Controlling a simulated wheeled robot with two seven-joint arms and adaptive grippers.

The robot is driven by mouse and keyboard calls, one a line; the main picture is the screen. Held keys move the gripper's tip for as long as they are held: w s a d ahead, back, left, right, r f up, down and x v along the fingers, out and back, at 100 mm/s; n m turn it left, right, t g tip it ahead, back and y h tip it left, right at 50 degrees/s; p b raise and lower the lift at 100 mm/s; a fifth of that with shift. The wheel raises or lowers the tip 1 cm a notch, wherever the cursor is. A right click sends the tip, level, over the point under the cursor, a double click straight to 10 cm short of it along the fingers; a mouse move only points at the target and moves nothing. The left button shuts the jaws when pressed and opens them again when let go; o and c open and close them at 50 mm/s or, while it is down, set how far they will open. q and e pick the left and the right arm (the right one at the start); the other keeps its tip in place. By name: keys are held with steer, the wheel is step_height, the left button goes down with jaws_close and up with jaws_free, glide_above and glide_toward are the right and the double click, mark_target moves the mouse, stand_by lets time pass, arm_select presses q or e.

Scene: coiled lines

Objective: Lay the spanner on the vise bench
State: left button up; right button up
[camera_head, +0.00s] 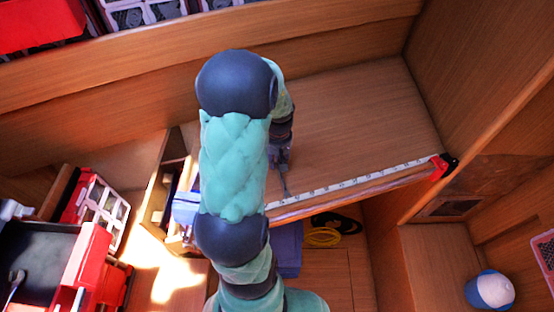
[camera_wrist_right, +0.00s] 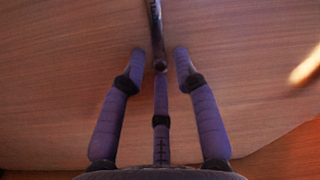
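My right gripper (camera_head: 280,158) is over the wooden bench (camera_head: 345,125), near its front edge, below my bent right arm. In the wrist view the right gripper (camera_wrist_right: 160,66) has its three fingers spread apart, with gaps between the tips. A thin dark metal tool, seemingly the spanner (camera_wrist_right: 156,28), runs from between the fingertips out of the top of that view. The side fingers do not visibly touch it. In the head view a thin grey piece, seemingly the spanner (camera_head: 285,183), shows below the gripper by the edge. My left gripper is not in view.
A white measuring strip (camera_head: 345,184) runs along the bench's front edge to a red-and-black end piece (camera_head: 441,166). Red crates (camera_head: 85,265) stand at lower left. A yellow coil (camera_head: 322,237) and a blue-and-white cap (camera_head: 490,290) lie lower. The bench's right part is clear.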

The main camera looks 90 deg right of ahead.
stand_by(0.3)
steer(key=shift+r, duration=0.35)
step_height(320, 180, up, 12)
steer(key=p, duration=0.1)
steer(key=shift+f+p, duration=0.15)
steer(key=shift+p, duration=0.25)
steer(key=shift+d, duration=0.1)
stand_by(1.1)
